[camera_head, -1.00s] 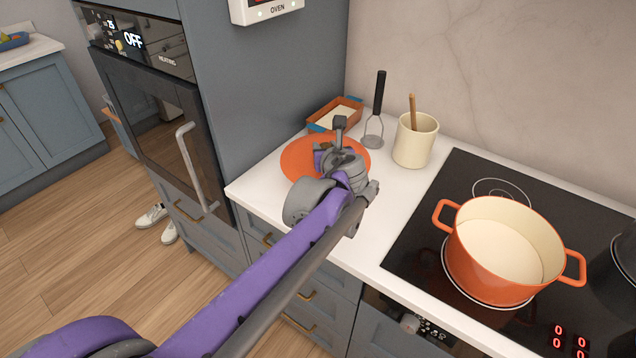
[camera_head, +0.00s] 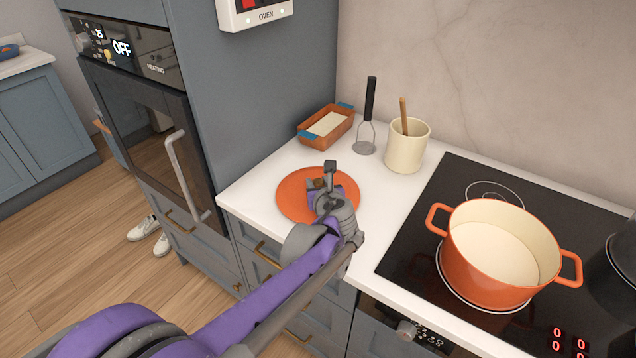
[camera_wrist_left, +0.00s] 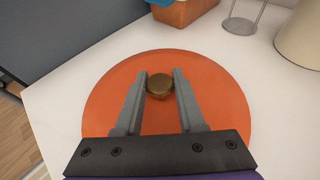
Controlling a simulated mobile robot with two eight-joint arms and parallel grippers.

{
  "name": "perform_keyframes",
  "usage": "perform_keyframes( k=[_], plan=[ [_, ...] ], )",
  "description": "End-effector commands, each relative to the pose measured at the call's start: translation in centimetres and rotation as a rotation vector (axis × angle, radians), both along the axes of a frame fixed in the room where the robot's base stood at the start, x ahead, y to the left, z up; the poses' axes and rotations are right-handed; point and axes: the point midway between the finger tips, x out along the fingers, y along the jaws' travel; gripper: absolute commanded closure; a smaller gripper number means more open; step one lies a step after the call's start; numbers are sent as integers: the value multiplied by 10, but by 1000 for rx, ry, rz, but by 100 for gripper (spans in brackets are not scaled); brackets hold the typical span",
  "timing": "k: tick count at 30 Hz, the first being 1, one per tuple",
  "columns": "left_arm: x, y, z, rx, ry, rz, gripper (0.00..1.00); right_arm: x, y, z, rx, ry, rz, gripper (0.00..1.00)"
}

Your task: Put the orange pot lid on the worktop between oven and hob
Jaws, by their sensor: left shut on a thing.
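The orange pot lid (camera_head: 292,197) is a flat round disc over the white worktop (camera_head: 260,192), between the oven (camera_head: 145,130) and the black hob (camera_head: 410,265). It looks level and low; I cannot tell for sure whether it touches the worktop. My left gripper (camera_head: 319,183) is above the lid. In the left wrist view its two fingers are shut on the lid's brass knob (camera_wrist_left: 159,86), with the orange disc (camera_wrist_left: 215,90) spread around it. The arm hides the lid's near right part in the head view. My right gripper is not in view.
An orange baking dish (camera_head: 327,125), a masher (camera_head: 366,130) and a cream utensil jar (camera_head: 406,150) stand along the back of the worktop. An open orange pot (camera_head: 490,262) is on the hob, with a dark pot (camera_head: 615,265) at the right edge.

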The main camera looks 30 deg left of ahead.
Motion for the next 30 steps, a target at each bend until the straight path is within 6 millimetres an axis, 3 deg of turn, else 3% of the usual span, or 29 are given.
perform_keyframes(
  k=[2,3,8,19,30],
  plan=[
    [0,0,-3,1,0,0,100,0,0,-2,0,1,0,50],
    [0,0,-3,0,0,0,58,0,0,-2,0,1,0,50],
    [0,0,-2,0,0,0,32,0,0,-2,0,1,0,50],
    [-2,-2,3,0,0,-1,32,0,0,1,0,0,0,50],
    [-53,-46,30,-1,0,-4,32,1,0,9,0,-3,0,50]
  ],
)
